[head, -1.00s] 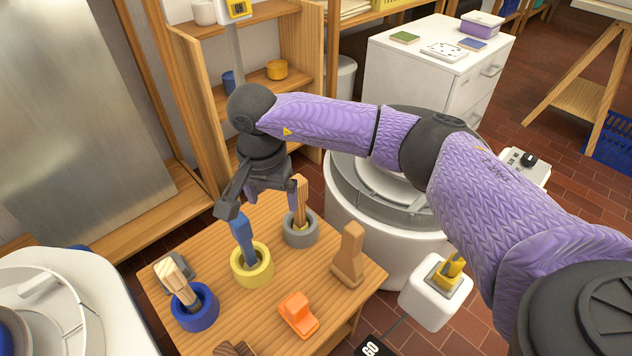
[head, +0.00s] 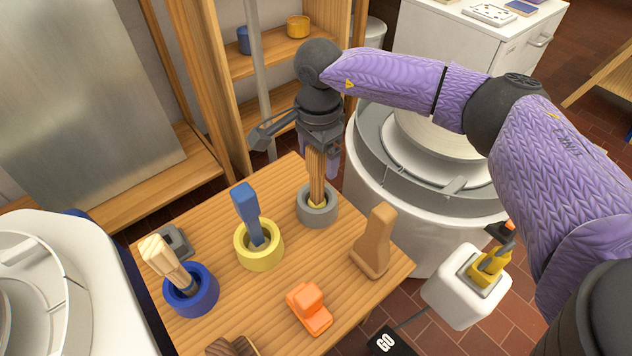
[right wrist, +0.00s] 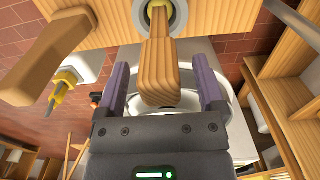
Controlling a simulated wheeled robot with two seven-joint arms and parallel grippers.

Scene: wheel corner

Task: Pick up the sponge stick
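The sponge stick (head: 316,178) has a striped wooden handle and a yellow lower end. It stands in a grey ring holder (head: 318,214) at the table's far corner. My right gripper (head: 320,160) is above it, pointing down, with its purple fingers open. In the right wrist view the wooden handle (right wrist: 158,72) lies between the two fingers of the right gripper (right wrist: 162,85), with a gap on each side. The yellow end runs into the grey ring. My left gripper is not in view.
A blue-handled stick (head: 246,208) stands in a yellow ring (head: 258,255) nearby. A pale wooden brush (head: 165,258) leans in a blue ring (head: 190,295). An orange block (head: 309,306) and a brown wooden piece (head: 374,245) are on the table (head: 222,232). A white drum machine (head: 400,225) stands behind.

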